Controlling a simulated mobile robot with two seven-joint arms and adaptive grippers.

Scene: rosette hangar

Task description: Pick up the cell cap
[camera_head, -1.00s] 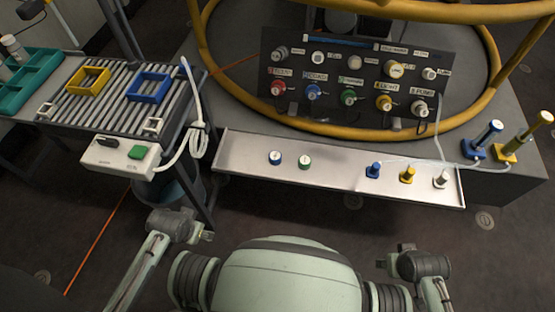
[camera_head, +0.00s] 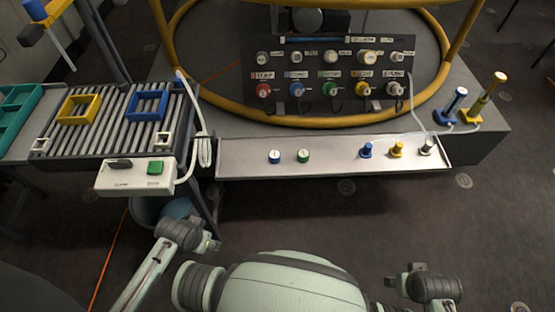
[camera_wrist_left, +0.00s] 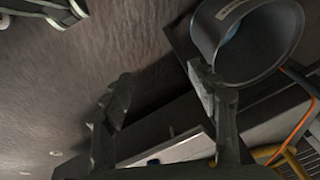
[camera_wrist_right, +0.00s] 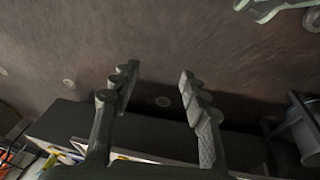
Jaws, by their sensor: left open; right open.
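A pale tray (camera_head: 335,172) runs along the front of the dark platform in the head view. Two short round pieces with white tops stand on it, one blue (camera_head: 274,157) and one green (camera_head: 303,156). To their right stand a blue (camera_head: 366,150), a yellow (camera_head: 397,149) and a white (camera_head: 426,147) knobbed piece. I cannot tell which one is the cell cap. My left gripper (camera_head: 214,245) is open and empty, below the tray's left end; the left wrist view shows its spread fingers (camera_wrist_left: 160,105). My right gripper (camera_head: 390,283) is open, far from the tray; its fingers (camera_wrist_right: 158,85) are empty.
A panel (camera_head: 330,75) with coloured knobs stands behind the tray inside a yellow ring rail (camera_head: 310,122). At left a roller conveyor (camera_head: 110,125) carries a yellow and a blue frame, with a switch box (camera_head: 135,176) in front. A grey bucket (camera_wrist_left: 250,45) is near my left gripper.

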